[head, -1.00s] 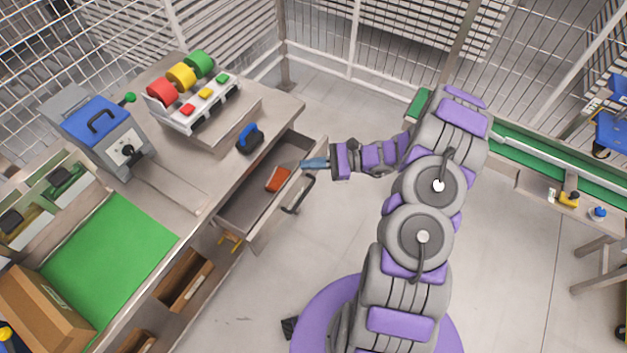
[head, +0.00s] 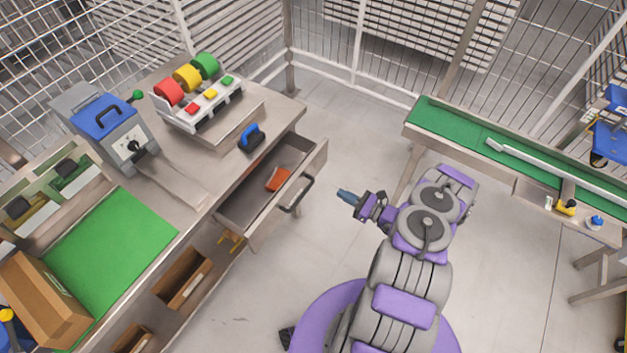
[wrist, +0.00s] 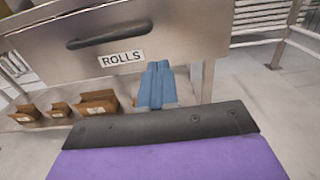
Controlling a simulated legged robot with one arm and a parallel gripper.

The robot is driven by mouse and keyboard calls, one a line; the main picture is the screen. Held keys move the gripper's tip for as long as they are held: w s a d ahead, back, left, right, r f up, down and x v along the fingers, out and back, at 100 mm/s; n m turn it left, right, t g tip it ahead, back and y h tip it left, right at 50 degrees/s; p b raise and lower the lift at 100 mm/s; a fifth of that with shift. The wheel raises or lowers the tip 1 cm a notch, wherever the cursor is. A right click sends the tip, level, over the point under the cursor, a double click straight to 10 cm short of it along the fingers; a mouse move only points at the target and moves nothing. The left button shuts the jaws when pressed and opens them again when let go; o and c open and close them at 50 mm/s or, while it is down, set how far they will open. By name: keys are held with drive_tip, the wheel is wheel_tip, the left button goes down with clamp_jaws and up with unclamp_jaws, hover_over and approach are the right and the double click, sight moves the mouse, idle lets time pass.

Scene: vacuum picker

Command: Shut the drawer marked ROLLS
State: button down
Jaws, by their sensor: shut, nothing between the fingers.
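The drawer marked ROLLS (head: 270,196) stands pulled out from the bench, with a red-orange item (head: 278,179) lying inside it. Its dark handle (head: 298,195) is on the front panel. In the wrist view the drawer front (wrist: 180,42) fills the upper part, with the ROLLS label (wrist: 121,58) below the handle (wrist: 109,34). My gripper (head: 347,195) is shut and empty, out in front of the drawer and apart from it in the head view. In the wrist view its blue fingers (wrist: 157,85) point at the drawer front's lower edge, right of the label.
The bench (head: 215,195) carries tape rolls (head: 187,77), a blue-topped machine (head: 102,117), a blue-handled tool (head: 251,137) and a green mat (head: 110,240). Cardboard bins (head: 183,279) sit below. A green conveyor (head: 462,128) is at right. The floor before the drawer is clear.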

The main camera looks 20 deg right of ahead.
sight(313, 178)
drive_tip(key=x, duration=0.4)
drive_tip(key=b+x, duration=0.1)
drive_tip(key=x, duration=0.2)
drive_tip(key=b+x, duration=0.1)
drive_tip(key=x, duration=0.3)
drive_tip(key=shift+w+d+f, duration=0.1)
drive_tip(key=shift+w+d, duration=0.1)
drive_tip(key=shift+w, duration=0.4)
drive_tip(key=shift+w+a, duration=0.4)
drive_tip(key=shift+a, duration=0.3)
drive_tip(key=b+x, duration=0.4)
drive_tip(key=x, duration=1.1)
drive_tip(key=shift+d+f+b, duration=0.1)
drive_tip(key=shift+f+b, duration=0.05)
drive_tip(key=shift+b, duration=0.15)
drive_tip(key=shift+w+a, duration=0.2)
drive_tip(key=shift+w, duration=0.2)
drive_tip(key=shift+r, duration=0.25)
drive_tip(key=shift+w+a+r, duration=0.1)
drive_tip(key=shift+r, duration=0.05)
